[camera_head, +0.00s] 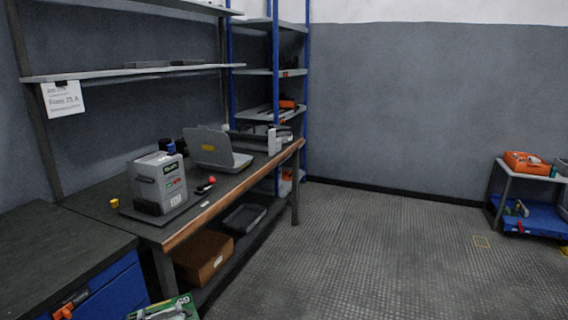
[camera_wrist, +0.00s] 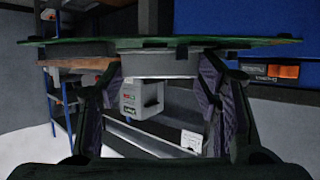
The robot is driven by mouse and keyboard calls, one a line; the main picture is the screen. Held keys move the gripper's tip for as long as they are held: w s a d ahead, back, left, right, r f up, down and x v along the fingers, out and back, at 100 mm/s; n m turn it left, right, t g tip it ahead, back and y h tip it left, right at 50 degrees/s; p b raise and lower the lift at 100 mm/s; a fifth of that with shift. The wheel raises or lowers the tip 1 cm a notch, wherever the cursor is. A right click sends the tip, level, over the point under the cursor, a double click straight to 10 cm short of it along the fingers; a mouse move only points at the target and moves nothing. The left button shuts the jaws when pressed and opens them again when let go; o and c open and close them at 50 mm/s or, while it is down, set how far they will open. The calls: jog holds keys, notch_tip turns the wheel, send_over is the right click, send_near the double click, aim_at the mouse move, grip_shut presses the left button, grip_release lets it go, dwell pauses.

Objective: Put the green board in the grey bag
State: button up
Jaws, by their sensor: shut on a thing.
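My gripper (camera_wrist: 160,76) is shut on the green board in the wrist view. Its two fingers stand on either side of a round grey part on the board. The green board (camera_wrist: 255,42) shows nearly edge-on as a thin dark green sheet across the top of that view. In the head view, a green board (camera_head: 165,309) with pale parts and lettering is cut off by the bottom edge, in front of the workbench; it looks like the same one. My gripper is not seen in the head view. I cannot make out a grey bag in either view.
A workbench (camera_head: 232,195) holds a grey boxy device (camera_head: 160,183) and a grey laptop-like case (camera_head: 215,148). Below are a brown box (camera_head: 203,257) and a dark tray (camera_head: 244,218). A blue cabinet (camera_head: 118,287) stands at lower left.

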jog(key=d+f+m+h+b, duration=0.1)
jog(key=d+f, duration=0.2)
jog(key=f, duration=0.4)
jog(key=d+f+m+h, duration=0.1)
jog(key=d+f, duration=0.2)
jog(key=f, duration=0.4)
jog(key=d+f+m+t+h+b, duration=0.1)
jog(key=d+f+b, duration=0.2)
jog(key=d+f, duration=0.95)
jog(key=w+d+r, duration=0.2)
jog(key=w+d, duration=0.1)
jog(key=d, duration=0.6)
jog(key=shift+d+y+b, duration=0.3)
jog(key=shift+b, duration=0.15)
jog(key=shift+w, duration=0.1)
jog(key=shift+f, duration=0.1)
